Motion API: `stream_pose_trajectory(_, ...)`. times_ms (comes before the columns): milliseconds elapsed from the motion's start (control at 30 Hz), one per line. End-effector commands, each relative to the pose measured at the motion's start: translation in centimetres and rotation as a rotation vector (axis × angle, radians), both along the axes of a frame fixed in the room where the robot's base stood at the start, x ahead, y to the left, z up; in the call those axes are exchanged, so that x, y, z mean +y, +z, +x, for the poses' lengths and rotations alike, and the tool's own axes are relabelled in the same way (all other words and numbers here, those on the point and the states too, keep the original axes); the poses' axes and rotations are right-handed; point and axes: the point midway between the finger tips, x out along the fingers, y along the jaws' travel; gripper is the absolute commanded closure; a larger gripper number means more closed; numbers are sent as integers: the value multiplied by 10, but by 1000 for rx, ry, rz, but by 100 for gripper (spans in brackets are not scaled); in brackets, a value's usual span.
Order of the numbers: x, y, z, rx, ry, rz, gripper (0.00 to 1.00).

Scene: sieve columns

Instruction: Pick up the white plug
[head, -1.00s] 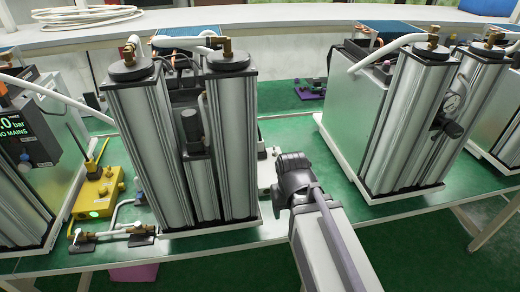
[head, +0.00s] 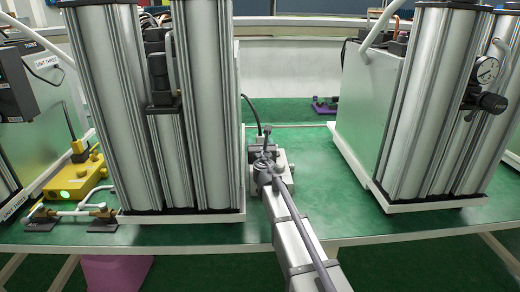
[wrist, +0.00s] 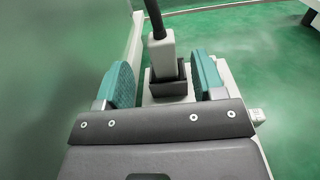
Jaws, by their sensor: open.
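The white plug (wrist: 164,58) stands upright in the wrist view, with a black cable rising from its top. Its lower end sits in a dark square holder (wrist: 178,84) on a pale base (wrist: 150,99). My gripper (wrist: 162,68) is open, its two teal-padded fingers on either side of the plug, with a visible gap on each side. I cannot tell the exact depth of the fingers against the plug. In the head view my gripper (head: 262,162) is small and reaches the bench between two column units; the plug is not clearly distinguishable there.
A tall silver column unit (head: 205,110) stands close on the left, another (head: 440,110) on the right. A yellow box (head: 75,178) with a green light lies at far left. Green bench top (head: 312,150) is free right of the gripper.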

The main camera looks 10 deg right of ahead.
Motion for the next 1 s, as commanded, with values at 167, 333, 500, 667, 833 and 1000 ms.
stream_pose_trajectory(167, -3, 0, 24, 0, -1, 2, 37)
stream_pose_trajectory(333, -5, 1, 35, 0, -1, 3, 37)
stream_pose_trajectory(500, -9, 2, 68, 0, -2, 4, 37)
stream_pose_trajectory(667, -10, 1, 75, 0, -1, 4, 37)
stream_pose_trajectory(833, -10, 1, 74, 0, -2, 4, 43)
stream_pose_trajectory(1000, -10, 1, 74, 0, -2, 4, 59)
